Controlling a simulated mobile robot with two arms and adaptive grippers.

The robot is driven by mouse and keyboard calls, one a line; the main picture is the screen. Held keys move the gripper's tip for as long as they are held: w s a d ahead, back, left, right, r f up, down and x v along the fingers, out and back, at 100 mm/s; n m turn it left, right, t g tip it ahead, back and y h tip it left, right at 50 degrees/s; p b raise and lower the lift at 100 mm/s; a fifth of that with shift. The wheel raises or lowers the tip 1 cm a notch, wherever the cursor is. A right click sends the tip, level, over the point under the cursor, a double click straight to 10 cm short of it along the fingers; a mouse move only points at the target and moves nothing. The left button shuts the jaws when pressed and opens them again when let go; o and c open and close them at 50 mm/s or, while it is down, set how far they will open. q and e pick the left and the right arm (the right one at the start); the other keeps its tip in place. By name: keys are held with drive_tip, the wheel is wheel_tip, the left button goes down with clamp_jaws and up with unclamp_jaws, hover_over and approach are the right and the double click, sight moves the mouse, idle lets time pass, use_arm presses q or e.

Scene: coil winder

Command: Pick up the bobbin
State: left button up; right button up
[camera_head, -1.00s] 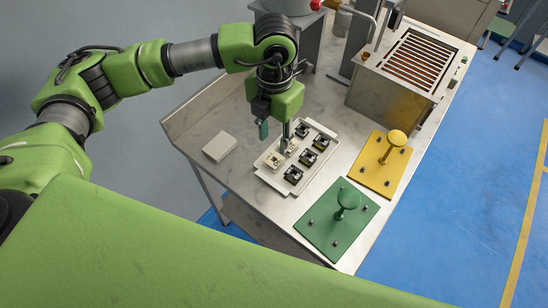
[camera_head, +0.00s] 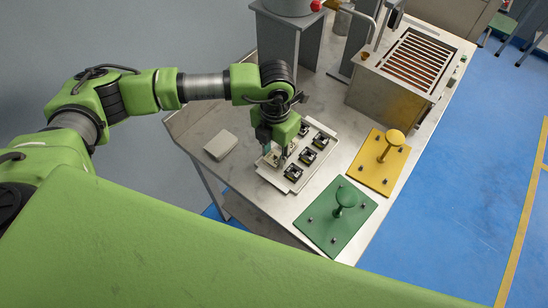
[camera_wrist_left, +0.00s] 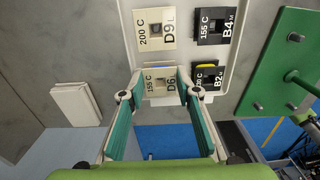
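The white tray (camera_head: 277,179) stands on the metal table and holds several bobbins. My left gripper (camera_head: 279,153) is lowered over its near left side. In the left wrist view my left gripper (camera_wrist_left: 160,94) is open, its teal-padded fingers one on each side of a pale bobbin (camera_wrist_left: 159,86) labelled 155 C D6. A gap seems to show beside the bobbin, though contact is hard to judge. Around it are a pale D9 L bobbin (camera_wrist_left: 155,24), a black B4 M bobbin (camera_wrist_left: 214,26) and a black B2 M bobbin (camera_wrist_left: 206,79). My right gripper is not in view.
A green plate with a knob (camera_head: 336,217) and a yellow plate with a knob (camera_head: 380,162) lie right of the tray. A pale flat box (camera_head: 220,145) lies left of it. A metal unit with a slatted top (camera_head: 412,65) stands behind.

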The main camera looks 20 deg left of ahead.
use_arm(q)
drive_tip(key=shift+c, duration=1.4)
drive_tip(key=shift+r, duration=0.1)
drive_tip(key=shift+w+r, duration=0.1)
drive_tip(key=shift+r, duration=0.5)
drive_tip(key=d+r+b, duration=0.1)
drive_tip(key=d+r, duration=0.3)
drive_tip(key=s+d+r+b, duration=0.1)
drive_tip(key=d+r, duration=0.2)
drive_tip(key=d, duration=0.2)
drive_tip(key=d+r+b, duration=0.2)
drive_tip(key=d+r, duration=0.2)
drive_tip(key=d, duration=0.1)
drive_tip(key=shift+s+r, duration=0.2)
drive_tip(key=shift+r, duration=0.15)
drive_tip(key=shift+a, duration=0.1)
